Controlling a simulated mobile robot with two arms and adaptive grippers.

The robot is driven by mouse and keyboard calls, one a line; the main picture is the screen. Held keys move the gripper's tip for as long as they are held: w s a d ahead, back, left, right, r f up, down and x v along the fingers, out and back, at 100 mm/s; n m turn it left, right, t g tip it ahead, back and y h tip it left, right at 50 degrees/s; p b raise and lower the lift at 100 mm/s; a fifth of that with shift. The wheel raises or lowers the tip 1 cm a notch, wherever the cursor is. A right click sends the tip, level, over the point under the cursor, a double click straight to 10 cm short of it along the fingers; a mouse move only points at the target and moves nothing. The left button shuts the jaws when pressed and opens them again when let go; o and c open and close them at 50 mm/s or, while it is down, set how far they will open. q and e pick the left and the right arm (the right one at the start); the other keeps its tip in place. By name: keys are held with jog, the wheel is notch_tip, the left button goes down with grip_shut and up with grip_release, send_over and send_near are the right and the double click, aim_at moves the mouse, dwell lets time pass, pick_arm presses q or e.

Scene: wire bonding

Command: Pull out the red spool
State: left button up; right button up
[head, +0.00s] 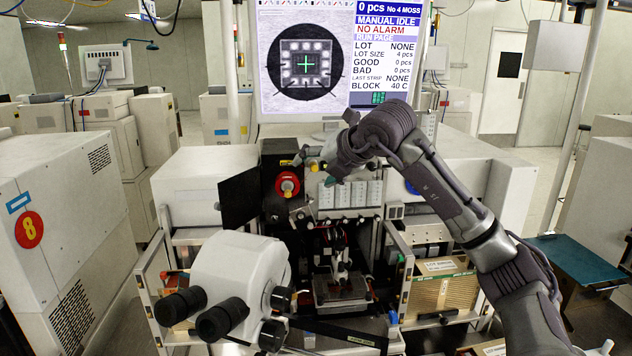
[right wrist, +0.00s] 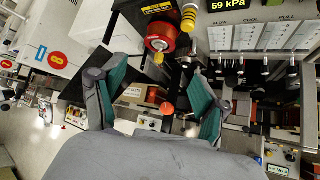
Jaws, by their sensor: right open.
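The red spool (head: 288,186) sits on the dark front panel of the bonding machine, left of the right gripper in the head view. In the right wrist view the red spool (right wrist: 161,37) shows above and beyond the fingertips, with a yellow part beside it. My right gripper (head: 312,163) is close to the spool and to its right in the head view. Its two green-padded fingers stand wide apart in the right wrist view (right wrist: 146,84), with nothing held between them. My left gripper is in neither view.
A monitor (head: 345,60) stands above the machine. A white microscope head (head: 240,275) with black eyepieces is in front at the lower left. A black plate (head: 238,197) stands just left of the spool. A row of gauges (head: 350,194) lies to its right.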

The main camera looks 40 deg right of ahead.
aim_at(288, 188)
jog(key=p+x, duration=0.5)
jog(key=x, duration=0.6)
jog(key=shift+w+f, duration=0.1)
jog(key=shift+w, duration=0.25)
jog(key=shift+x, duration=0.9)
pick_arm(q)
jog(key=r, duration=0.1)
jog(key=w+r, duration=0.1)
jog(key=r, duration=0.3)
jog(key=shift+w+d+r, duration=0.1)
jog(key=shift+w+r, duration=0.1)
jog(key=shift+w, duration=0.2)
pick_arm(e)
jog(key=shift+s+f, duration=0.1)
jog(key=c, duration=0.9)
jog(key=shift+s+a, duration=0.15)
jog(key=shift+s, duration=0.15)
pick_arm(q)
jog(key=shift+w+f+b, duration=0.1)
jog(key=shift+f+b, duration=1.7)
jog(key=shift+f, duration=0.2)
pick_arm(e)
jog(key=shift+s+a, duration=0.5)
jog(key=shift+s, duration=0.35)
jog(key=shift+s+a, duration=0.5)
jog(key=shift+s, duration=0.3)
jog(key=shift+s+a, duration=0.5)
jog(key=shift+s, duration=0.35)
